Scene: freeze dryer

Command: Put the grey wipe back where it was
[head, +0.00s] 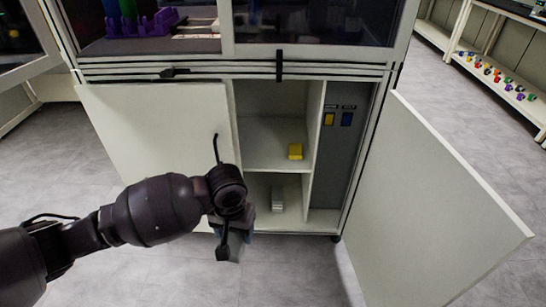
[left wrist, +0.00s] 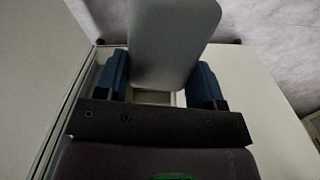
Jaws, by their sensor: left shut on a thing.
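My left gripper (head: 232,222) is in front of the open lower cabinet, at the left of the opening. In the left wrist view, its blue fingers (left wrist: 160,85) are shut on a grey slab with rounded corners, which I take as the grey wipe (left wrist: 172,42). In the head view the wipe is mostly hidden by the gripper. A second light grey block (head: 277,199) lies on the lower shelf, just right of the gripper. A yellow block (head: 295,151) lies on the shelf above. My right gripper is not in view.
The cabinet's left door (head: 150,130) and right door (head: 435,215) stand open. A vertical divider (head: 315,140) separates the shelves from a grey panel with yellow and blue parts (head: 338,119). The lower shelf shows free room around the light grey block.

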